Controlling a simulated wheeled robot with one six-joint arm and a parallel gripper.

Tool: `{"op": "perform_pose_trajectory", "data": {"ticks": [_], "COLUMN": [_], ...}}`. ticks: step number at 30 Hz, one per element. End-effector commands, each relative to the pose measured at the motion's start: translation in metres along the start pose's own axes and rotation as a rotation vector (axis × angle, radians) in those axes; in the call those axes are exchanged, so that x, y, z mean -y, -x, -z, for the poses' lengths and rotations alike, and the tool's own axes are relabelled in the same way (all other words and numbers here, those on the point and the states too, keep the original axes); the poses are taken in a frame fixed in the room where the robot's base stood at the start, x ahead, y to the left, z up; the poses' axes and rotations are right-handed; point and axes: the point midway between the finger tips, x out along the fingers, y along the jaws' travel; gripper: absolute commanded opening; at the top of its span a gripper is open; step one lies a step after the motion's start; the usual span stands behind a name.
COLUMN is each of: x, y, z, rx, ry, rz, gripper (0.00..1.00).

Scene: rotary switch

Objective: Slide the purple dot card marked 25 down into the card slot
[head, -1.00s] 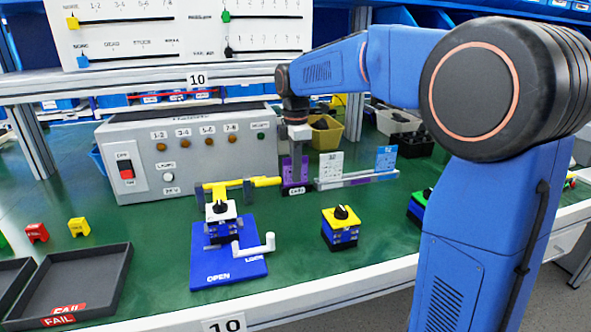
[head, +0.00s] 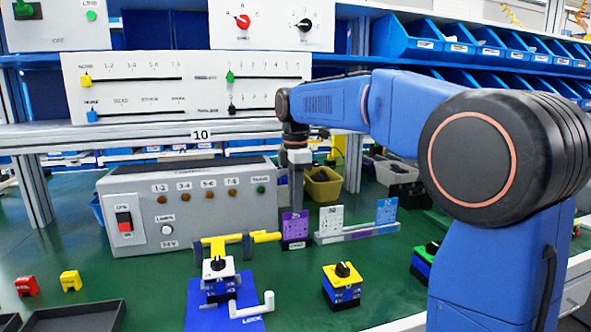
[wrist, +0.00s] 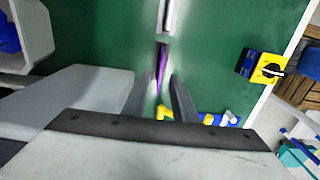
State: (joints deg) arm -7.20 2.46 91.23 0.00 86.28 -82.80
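In the wrist view the fingers of my gripper (wrist: 160,92) are apart, and the purple card (wrist: 161,65) shows edge-on as a thin strip beyond the gap. Nothing is held. I cannot read the card's number clearly.
A grey rack (head: 357,233) with a white card (head: 331,220) and a blue card (head: 386,210) stands just right. The control box (head: 187,212) is left, and a yellow-handled fixture (head: 240,240) is in front. Green table is clear around the yellow switch (head: 342,285).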

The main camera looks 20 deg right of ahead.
Motion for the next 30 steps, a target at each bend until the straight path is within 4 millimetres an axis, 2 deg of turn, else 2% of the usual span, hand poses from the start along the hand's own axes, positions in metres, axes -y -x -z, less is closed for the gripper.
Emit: {"op": "perform_pose_trajectory", "data": {"ticks": [6,13,19,30], "x": [-0.001,-0.001,0.000,0.000], "y": [0.044,0.079,0.091,0.093], "z": [0.000,0.000,0.000,0.000], "rx": [0.000,0.000,0.000,0.000], "ry": [0.000,0.000,0.000,0.000], "rz": [-0.002,-0.001,0.000,0.001], "gripper": [0.25,0.25,0.25,0.25]}}
